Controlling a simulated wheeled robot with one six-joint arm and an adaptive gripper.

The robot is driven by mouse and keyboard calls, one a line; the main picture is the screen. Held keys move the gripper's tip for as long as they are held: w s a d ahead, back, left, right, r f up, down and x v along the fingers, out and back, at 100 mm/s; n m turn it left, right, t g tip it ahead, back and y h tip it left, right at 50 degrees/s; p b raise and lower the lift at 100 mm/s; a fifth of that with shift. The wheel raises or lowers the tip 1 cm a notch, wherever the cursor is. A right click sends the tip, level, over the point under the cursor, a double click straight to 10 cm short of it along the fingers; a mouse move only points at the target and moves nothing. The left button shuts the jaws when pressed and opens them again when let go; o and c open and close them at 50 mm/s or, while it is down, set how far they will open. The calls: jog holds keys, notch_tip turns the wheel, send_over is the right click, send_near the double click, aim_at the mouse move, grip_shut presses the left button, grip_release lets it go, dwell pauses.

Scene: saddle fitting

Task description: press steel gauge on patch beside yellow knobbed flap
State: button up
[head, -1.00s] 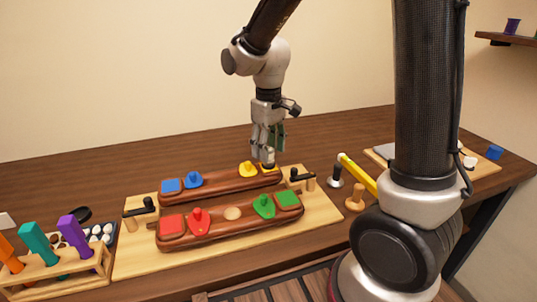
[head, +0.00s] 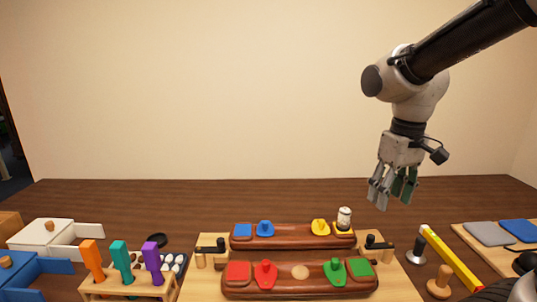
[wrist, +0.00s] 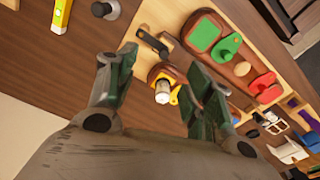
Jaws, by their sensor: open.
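A small pale grey-white cylinder with a dark band, seemingly the steel gauge (head: 344,217), stands upright on the yellow patch (head: 344,231) at the right end of the rear dark-red wooden saddle. The yellow knobbed flap (head: 320,227) is just left of it. In the wrist view the gauge (wrist: 162,91) shows between and beyond the fingers, with yellow beside it. My gripper (head: 391,195) is open and empty, in the air above and to the right of the gauge, apart from it. Its spread fingers also show in the wrist view (wrist: 160,95).
The front saddle (head: 300,285) holds red and green patches and knobbed flaps. A black-handled clamp (head: 376,247) is right of the saddles. A steel-and-black stamp (head: 416,245), wooden stamp (head: 440,283) and yellow bar (head: 450,258) stand further right. A rack of coloured handles (head: 128,285) is left.

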jog(key=s+d+r+m+t, duration=0.3)
jog(key=s+d, duration=0.5)
jog(key=s, duration=0.2)
jog(key=shift+s+d+r+m+t, duration=0.25)
jog(key=shift+d+r+m+t, duration=0.05)
jog(key=shift+a, duration=0.15)
jog(key=c, duration=0.5)
jog(key=shift+w+a+f+n+g, duration=0.4)
jog(key=shift+w+a+f+g, duration=0.1)
jog(key=shift+w+a+f, duration=0.2)
grip_shut()
jog(key=n+g, duration=0.3)
jog(key=n, duration=0.2)
send_near(345, 210)
jog(key=shift+w+a+f, duration=0.1)
jog(key=shift+w+f, duration=0.05)
jog(key=shift+f, duration=2.5)
